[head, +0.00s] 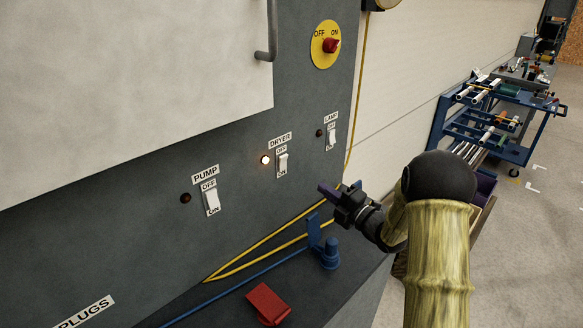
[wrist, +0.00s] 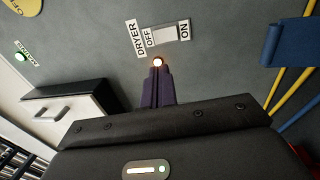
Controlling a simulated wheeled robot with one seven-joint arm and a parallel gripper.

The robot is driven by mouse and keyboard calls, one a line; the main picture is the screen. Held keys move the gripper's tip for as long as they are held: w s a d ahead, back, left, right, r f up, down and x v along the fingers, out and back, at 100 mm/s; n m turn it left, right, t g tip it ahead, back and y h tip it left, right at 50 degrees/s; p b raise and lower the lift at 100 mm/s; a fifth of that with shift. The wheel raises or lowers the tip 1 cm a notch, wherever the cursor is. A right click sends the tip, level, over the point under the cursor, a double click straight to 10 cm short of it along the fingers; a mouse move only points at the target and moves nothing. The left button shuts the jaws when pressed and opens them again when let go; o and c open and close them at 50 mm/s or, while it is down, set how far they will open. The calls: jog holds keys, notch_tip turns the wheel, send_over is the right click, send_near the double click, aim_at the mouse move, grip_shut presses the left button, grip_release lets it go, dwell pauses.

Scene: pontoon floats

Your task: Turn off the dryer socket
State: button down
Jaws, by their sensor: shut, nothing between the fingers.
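The dryer switch (head: 283,165) is a white rocker on the dark grey panel, marked OFF above and ON below. Its round indicator (head: 265,159) glows to its left. In the wrist view the switch (wrist: 165,37) lies sideways, with the glowing indicator (wrist: 157,62) just beyond my fingertips. My gripper (head: 324,190) has purple fingers, shut together and empty. In the head view it is right of and below the dryer switch, seemingly apart from the panel. The wrist view also shows the shut fingers (wrist: 157,72). I cannot tell which rocker side is pressed.
The pump switch (head: 212,201) and lamp switch (head: 332,136) flank the dryer switch; their indicators are dark. A red knob on a yellow disc (head: 325,45) is above. A ledge below holds a red plug (head: 267,304), a blue plug (head: 329,254) and cables.

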aim_at(284, 160)
jog(key=p+x, duration=0.7)
jog(key=x, duration=0.6)
jog(key=shift+r, duration=0.2)
jog(key=shift+w+a+p, duration=0.35)
jog(key=shift+a+p, duration=0.05)
jog(key=shift+a, duration=0.05)
jog(key=shift+f, duration=0.1)
jog(key=shift+w+d, duration=0.1)
